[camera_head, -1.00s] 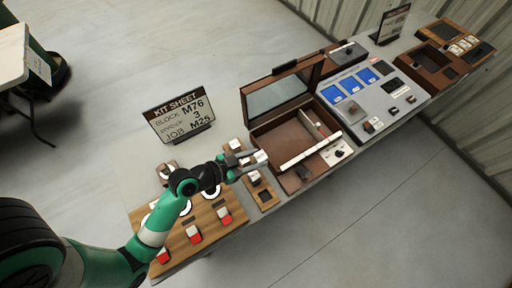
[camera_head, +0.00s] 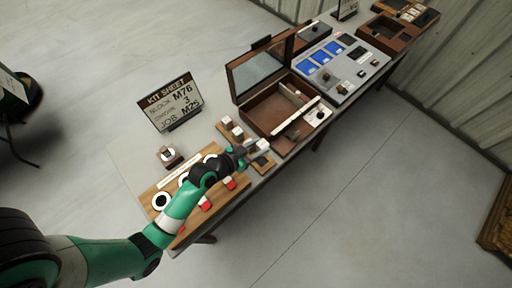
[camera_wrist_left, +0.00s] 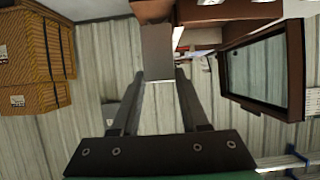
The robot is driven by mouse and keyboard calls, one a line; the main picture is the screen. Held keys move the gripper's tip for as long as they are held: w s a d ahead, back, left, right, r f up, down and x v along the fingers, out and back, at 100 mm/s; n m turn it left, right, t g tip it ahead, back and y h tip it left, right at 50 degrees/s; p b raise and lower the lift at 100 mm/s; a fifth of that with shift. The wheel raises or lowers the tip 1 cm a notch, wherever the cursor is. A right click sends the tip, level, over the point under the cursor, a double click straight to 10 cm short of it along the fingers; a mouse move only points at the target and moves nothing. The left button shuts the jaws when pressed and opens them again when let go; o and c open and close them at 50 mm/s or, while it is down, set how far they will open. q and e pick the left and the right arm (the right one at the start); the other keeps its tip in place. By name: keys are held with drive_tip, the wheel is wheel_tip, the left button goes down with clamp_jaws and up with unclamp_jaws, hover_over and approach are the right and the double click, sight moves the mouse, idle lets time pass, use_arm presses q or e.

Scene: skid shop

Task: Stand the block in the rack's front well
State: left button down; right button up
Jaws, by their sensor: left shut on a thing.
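My left gripper (camera_head: 257,148) is shut on a small block (camera_head: 263,145) with a pale top. In the left wrist view the block (camera_wrist_left: 157,52) sits between the fingertips (camera_wrist_left: 160,78), with a grey face towards the camera. The wooden rack (camera_head: 262,162) lies under and beside the gripper, and holds pale-topped blocks (camera_head: 238,132) in its rear wells. The front end of the rack shows just below the held block. The block appears held above it; the exact gap is hard to tell. My gripper and wrist hide part of the rack. My right gripper is not in view.
A wooden board (camera_head: 152,196) with white rings and red-and-white pieces lies under my left arm. The kit sheet sign (camera_head: 170,103) stands behind. An open brown case (camera_head: 262,112) stands right of the rack, with a grey panel (camera_head: 345,68) beyond. The table's front edge is close.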

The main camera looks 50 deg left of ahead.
use_arm(q)
wheel_tip(320, 180, down, 8)
drive_tip(key=b, duration=0.6)
drive_tip(key=shift+r+b, duration=0.2)
drive_tip(key=shift+b, duration=0.1)
drive_tip(key=shift+s+f+b, duration=0.2)
drive_tip(key=shift+f+b, duration=0.05)
drive_tip(key=shift+f, duration=0.25)
drive_tip(key=shift+s+f+b, duration=0.15)
drive_tip(key=shift+f+b, duration=0.1)
drive_tip(key=shift+f, duration=0.2)
idle(0.9)
unclamp_jaws()
idle(0.3)
drive_tip(key=r+p, duration=0.9)
drive_tip(key=r, duration=0.1)
drive_tip(key=shift+w, duration=0.3)
